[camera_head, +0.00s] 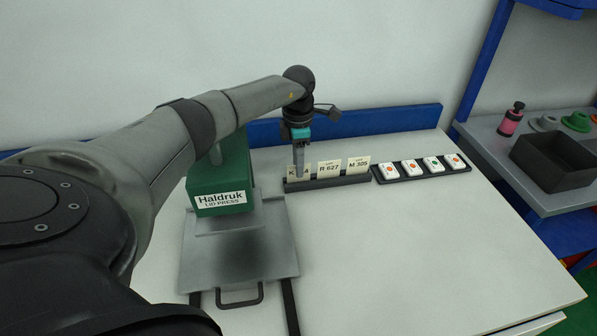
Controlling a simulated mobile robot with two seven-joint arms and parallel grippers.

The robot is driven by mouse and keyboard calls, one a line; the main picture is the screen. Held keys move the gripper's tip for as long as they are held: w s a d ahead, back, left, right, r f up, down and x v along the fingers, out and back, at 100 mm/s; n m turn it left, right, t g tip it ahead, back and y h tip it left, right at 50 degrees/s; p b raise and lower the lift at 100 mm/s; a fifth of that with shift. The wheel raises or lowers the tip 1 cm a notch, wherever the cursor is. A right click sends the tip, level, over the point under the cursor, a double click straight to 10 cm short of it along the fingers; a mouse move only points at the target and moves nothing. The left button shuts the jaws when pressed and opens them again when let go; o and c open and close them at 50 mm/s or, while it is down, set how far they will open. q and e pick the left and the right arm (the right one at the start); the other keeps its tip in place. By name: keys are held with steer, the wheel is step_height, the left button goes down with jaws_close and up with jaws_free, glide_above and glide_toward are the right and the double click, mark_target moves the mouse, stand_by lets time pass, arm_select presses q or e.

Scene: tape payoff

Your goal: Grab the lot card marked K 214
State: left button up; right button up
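The lot card that starts with K (291,171) stands leftmost in a dark card rack (328,183) behind the press. The middle of its marking is hidden by my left gripper (298,174). My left gripper points down with its fingers at this card, overlapping its face in the picture. I see the fingers nearly edge-on, so I cannot tell whether they are open or shut, or whether they touch the card. The card marked R 627 (328,169) and the card marked M 305 (358,165) stand to the right in the same rack. My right gripper is not in view.
A green Haldruk lid press (221,188) with a grey plate stands left of the rack. A dark strip (421,171) with several white blocks lies to the right. A side bench holds a black bin (556,162) and a pink bottle (511,121). The table's right front is clear.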

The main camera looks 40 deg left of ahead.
arm_select(q)
steer(key=shift+f, duration=0.7)
jaws_close()
